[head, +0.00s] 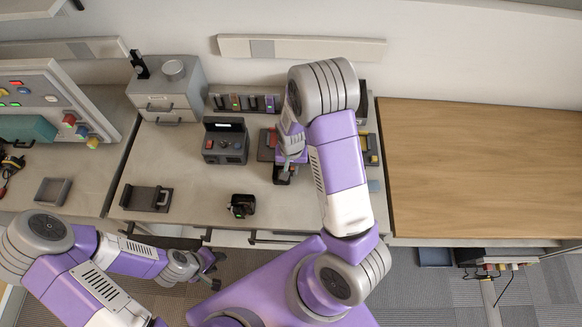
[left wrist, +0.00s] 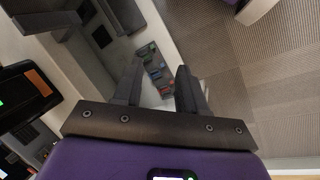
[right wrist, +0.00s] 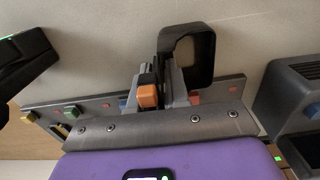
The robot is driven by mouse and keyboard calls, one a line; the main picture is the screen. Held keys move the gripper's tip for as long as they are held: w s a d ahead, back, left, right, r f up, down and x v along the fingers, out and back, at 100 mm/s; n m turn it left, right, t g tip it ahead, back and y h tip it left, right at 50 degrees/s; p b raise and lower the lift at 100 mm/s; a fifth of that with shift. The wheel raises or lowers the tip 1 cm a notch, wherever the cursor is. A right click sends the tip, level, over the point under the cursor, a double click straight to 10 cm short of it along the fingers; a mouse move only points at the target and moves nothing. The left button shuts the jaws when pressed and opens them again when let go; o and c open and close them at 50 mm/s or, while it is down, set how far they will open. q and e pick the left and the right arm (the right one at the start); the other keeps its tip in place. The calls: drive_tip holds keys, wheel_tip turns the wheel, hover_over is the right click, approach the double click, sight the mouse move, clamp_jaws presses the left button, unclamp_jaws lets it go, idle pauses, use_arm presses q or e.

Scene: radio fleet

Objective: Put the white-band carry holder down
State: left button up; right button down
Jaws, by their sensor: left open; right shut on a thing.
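My right gripper (head: 291,152) is low over the middle of the counter. In the right wrist view its fingers (right wrist: 158,92) are shut on a dark holder with an open loop (right wrist: 198,48), which I take to be the carry holder. An orange block (right wrist: 148,96) shows between the fingers. The holder's dark end (head: 283,176) shows below the gripper in the head view. I cannot make out a white band, or whether the holder touches the counter. My left gripper (head: 207,271) is open and empty in front of the counter; its spread fingers (left wrist: 157,88) show in the left wrist view.
A black device (head: 242,205) sits near the counter's front edge, and a dark tray (head: 147,198) lies to its left. A grey radio box (head: 225,141) stands left of my right gripper. Bare counter (head: 190,190) lies between. A wooden top (head: 480,170) at right is clear.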

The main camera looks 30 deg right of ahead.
drive_tip(key=shift+f, duration=0.15)
drive_tip(key=shift+f, duration=0.1)
drive_tip(key=c, duration=1.1)
unclamp_jaws()
